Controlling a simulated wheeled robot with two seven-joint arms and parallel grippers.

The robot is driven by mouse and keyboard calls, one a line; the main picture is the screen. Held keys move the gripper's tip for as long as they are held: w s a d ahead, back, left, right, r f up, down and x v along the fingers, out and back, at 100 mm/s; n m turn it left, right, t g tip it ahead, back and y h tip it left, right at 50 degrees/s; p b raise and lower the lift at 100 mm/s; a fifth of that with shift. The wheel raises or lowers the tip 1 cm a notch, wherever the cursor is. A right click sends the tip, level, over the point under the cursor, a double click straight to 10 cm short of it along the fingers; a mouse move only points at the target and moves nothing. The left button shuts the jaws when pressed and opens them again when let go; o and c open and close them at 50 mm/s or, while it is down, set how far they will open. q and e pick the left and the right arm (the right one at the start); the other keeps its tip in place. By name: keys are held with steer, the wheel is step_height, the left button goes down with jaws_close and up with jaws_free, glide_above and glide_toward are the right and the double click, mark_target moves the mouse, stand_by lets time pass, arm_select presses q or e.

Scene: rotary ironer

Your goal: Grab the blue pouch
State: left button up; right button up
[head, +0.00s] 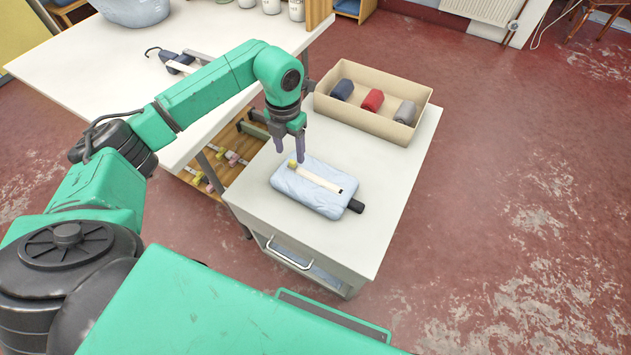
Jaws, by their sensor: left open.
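A dark blue pouch (343,89) lies at the left end of an open tan box (362,118), beside a red pouch (372,100) and a grey pouch (405,112). The box stands on the far part of a white cabinet top (388,185). My left gripper (290,154) points down with its fingers apart and nothing seen between them. It is in front of the box, to the left of and nearer than the dark blue pouch, over the far edge of a pale blue padded item (300,198). Whether the fingers touch that item I cannot tell. My right gripper is not in view.
A pale strip with a yellow end and a black end (355,206) lies across the padded item. A larger white table (100,60) at the left holds a dark corded item (178,62) and a grey tub (130,10). The cabinet top's right side is clear.

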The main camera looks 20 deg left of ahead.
mark_target(292, 161)
arm_select(q)
steer(key=f, duration=0.4)
steer(key=shift+w+f, duration=0.2)
steer(key=shift+f, duration=0.15)
jaws_close()
steer(key=shift+r, duration=0.1)
stand_by(0.8)
